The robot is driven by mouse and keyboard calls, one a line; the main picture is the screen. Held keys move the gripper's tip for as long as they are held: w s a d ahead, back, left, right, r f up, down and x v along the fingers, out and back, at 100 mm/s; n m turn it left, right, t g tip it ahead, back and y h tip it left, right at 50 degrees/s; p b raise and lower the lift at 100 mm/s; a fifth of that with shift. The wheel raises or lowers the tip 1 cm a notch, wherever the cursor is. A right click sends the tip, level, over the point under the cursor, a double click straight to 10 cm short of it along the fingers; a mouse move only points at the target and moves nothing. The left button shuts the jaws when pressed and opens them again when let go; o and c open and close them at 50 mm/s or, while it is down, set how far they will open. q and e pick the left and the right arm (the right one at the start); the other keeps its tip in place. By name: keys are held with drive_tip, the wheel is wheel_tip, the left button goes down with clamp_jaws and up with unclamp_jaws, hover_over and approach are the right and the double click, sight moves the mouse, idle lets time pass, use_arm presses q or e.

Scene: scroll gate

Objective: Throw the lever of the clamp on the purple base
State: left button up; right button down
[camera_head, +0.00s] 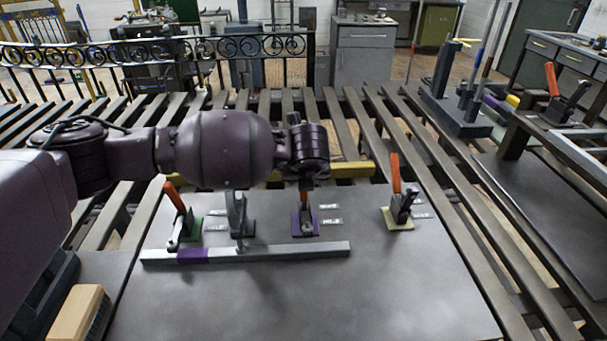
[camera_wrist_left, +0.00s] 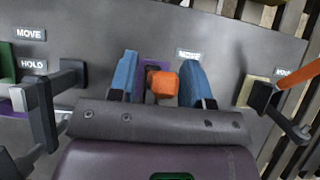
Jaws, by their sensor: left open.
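The clamp on the purple base (camera_head: 305,229) stands upright on the grey plate, in the middle of the row of clamps. Its orange lever (camera_head: 304,199) points up, with its top hidden by my left wrist. In the left wrist view the orange lever tip (camera_wrist_left: 162,83) shows between two blue fingers, and part of the purple base (camera_wrist_left: 150,68) shows behind it. My left gripper (camera_wrist_left: 160,82) is open, one finger on each side of the lever with gaps visible. Whether it touches the lever is not clear. My right gripper is not in view.
Clamps on a green base (camera_head: 190,237) and a tan base (camera_head: 398,224) have raised orange levers. A grey clamp post (camera_head: 239,218) stands left of the purple base. A light metal bar (camera_head: 285,250) lies in front. The plate's front (camera_head: 330,300) is clear.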

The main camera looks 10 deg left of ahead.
use_arm(q)
drive_tip(key=p+v, duration=0.1)
drive_tip(key=v, duration=0.9)
drive_tip(key=shift+s+r, duration=0.3)
drive_tip(key=shift+c, duration=0.2)
